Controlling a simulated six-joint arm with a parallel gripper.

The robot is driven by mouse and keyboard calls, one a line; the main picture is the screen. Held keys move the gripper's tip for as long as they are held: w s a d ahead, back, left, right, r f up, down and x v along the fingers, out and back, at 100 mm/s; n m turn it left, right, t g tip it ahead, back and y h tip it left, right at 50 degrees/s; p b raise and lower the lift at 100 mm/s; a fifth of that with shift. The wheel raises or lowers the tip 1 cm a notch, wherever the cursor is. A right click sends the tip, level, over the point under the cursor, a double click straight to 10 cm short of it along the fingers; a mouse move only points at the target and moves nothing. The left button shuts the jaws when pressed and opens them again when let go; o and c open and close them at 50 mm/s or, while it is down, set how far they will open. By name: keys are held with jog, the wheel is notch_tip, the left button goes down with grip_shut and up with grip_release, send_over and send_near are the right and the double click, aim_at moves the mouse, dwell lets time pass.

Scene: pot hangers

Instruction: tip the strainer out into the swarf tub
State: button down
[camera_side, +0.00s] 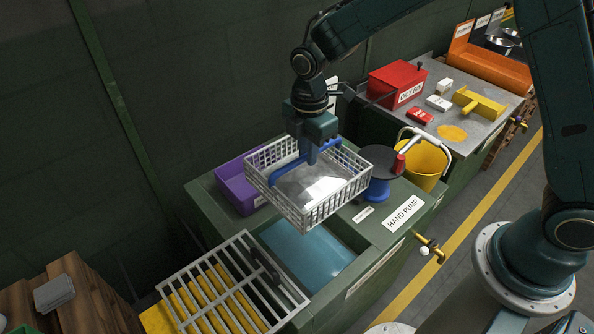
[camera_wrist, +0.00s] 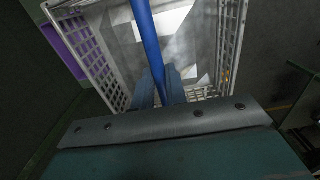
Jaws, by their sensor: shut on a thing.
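The strainer is a pale grid-walled basket (camera_side: 335,200) with a blue bar handle (camera_side: 285,170). My gripper (camera_side: 310,155) is shut on the blue handle and holds the basket above the bench, between the purple tub and the blue reel. The basket looks close to level. A shiny grey surface shows inside it; I cannot tell loose contents from its floor. In the wrist view the handle (camera_wrist: 146,35) runs between my fingers (camera_wrist: 158,90). The purple tub (camera_side: 232,188) stands behind the basket at left, partly hidden; its label is unreadable, so I cannot confirm it is the swarf tub.
A sink of blue liquid (camera_side: 305,255) lies below and in front, with a grey rack (camera_side: 225,285) at its left. A blue reel (camera_side: 378,185) and a yellow bucket (camera_side: 425,163) stand right. A red box (camera_side: 395,82) sits on the far bench. A dark wall rises behind.

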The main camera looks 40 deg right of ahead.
jog(key=shift+w, duration=0.8)
jog(key=shift+w+d, duration=1.5)
jog(key=shift+w, duration=8.25)
jog(key=shift+f, duration=2.5)
jog(key=shift+w+a+t, duration=0.15)
jog(key=shift+t, duration=0.55)
notch_tip(320, 180, down, 6)
jog(key=w+a+t, duration=0.2)
jog(key=t, duration=1.2)
jog(key=shift+r+t, duration=0.25)
jog(key=shift+t, duration=0.15)
